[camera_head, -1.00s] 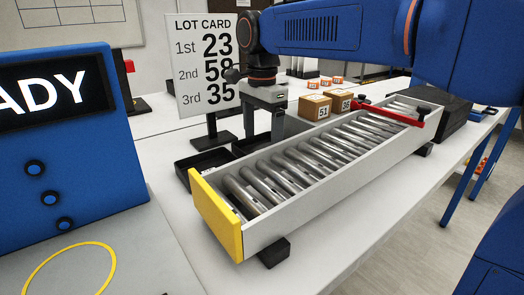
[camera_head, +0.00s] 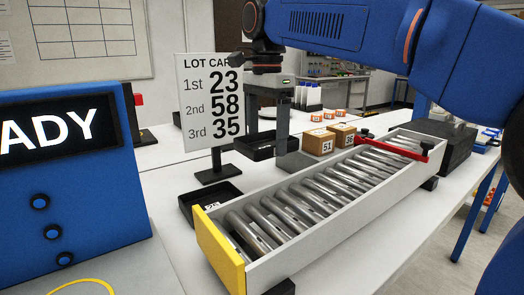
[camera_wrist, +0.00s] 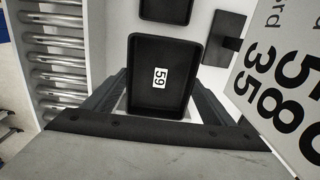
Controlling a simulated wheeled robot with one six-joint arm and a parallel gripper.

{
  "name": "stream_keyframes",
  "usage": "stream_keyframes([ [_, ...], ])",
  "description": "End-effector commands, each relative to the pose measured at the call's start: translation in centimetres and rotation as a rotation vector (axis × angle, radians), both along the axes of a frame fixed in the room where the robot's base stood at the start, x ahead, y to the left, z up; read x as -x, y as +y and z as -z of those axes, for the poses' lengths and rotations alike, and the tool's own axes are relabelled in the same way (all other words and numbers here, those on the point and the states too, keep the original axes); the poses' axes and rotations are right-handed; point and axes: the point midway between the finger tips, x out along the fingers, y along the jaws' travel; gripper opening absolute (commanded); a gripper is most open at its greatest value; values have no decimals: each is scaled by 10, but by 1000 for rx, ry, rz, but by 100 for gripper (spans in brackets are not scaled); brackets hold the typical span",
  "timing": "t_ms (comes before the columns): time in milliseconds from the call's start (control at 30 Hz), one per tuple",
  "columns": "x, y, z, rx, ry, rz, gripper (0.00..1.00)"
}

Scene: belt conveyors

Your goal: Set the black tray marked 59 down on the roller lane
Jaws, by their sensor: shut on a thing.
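The black tray marked 59 (camera_wrist: 160,104) is between the fingers of my gripper (camera_wrist: 152,100) in the wrist view, its label upright on the tray floor but turned in the picture. In the head view my gripper (camera_head: 267,138) is shut on this tray (camera_head: 264,152) and holds it above the white table, behind the roller lane. The roller lane (camera_head: 330,212) has shiny rollers between pale side walls and a yellow end plate (camera_head: 217,250). Its rollers also show at the left of the wrist view (camera_wrist: 60,60). The lane's near part is bare.
A second black tray (camera_head: 205,208) lies on the table left of the lane. The lot card (camera_head: 213,105) stands close behind it. Small boxes marked 51 (camera_head: 318,144) and 36 (camera_head: 343,134) sit behind the lane. A red bar (camera_head: 390,149) crosses the lane's far part.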

Motion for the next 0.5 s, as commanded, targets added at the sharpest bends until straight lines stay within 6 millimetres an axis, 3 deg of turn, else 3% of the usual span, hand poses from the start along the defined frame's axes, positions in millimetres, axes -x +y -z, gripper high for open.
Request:
stream_keyframes([
  [500,0,0,-54,-1,-1,0,51],
])
